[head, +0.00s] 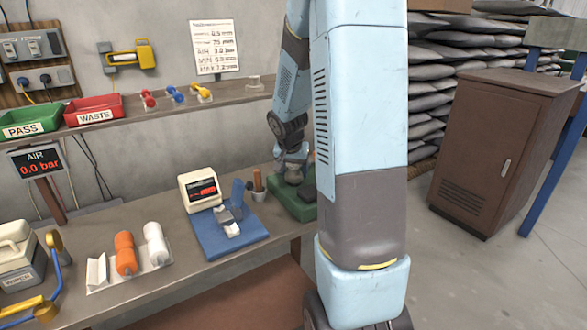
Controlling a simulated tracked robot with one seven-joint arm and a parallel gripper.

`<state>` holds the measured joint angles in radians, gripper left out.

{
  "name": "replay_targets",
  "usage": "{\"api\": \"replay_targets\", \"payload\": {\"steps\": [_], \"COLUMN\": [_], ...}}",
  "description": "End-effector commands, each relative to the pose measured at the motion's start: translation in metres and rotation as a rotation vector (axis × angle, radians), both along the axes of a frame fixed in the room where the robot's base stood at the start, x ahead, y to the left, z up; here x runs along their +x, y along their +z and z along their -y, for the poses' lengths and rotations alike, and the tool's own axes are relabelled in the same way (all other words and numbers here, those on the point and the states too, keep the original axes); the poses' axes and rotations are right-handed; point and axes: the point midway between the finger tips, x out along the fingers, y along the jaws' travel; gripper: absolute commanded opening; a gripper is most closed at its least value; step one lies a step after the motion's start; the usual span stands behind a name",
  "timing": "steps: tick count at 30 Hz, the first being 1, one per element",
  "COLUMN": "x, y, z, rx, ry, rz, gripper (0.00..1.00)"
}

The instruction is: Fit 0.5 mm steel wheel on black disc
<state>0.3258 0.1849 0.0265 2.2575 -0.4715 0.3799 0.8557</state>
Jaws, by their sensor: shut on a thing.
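My gripper (292,158) is low over the bench, just left of my own large arm links, which partly cover it. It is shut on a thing. A small grey rounded piece (294,174) shows right under it, over a green base (291,205); I cannot tell if this piece is the steel wheel, or if it touches the base. A dark part shows on the right of the green base. I cannot make out a black disc for certain. The right side of the base is hidden behind my arm.
A blue stand with a white display unit (197,190) is left of the green base, with a small cup (258,193) between. Green (30,121) and red (93,110) trays sit on the shelf. A brown cabinet (505,150) stands right.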

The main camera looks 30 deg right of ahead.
Motion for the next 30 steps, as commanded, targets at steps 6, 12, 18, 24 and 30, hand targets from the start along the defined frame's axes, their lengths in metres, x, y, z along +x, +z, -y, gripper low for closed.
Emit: {"api": "replay_targets", "payload": {"steps": [6, 12, 18, 24, 30], "x": [0.0000, 0.0001, 0.0001, 0.0002, 0.0002], "y": [0.0001, -0.0002, -0.0016, -0.0032, -0.0042], "z": [0.0000, -0.0001, -0.0001, -0.0002, -0.0005], "rx": [0.000, 0.000, 0.000, 0.000, -0.001], "ry": [0.000, 0.000, 0.000, 0.000, 0.001], "rz": [0.000, 0.000, 0.000, 0.000, 0.000], "gripper": [0.30, 0.30, 0.30, 0.30, 0.70]}}
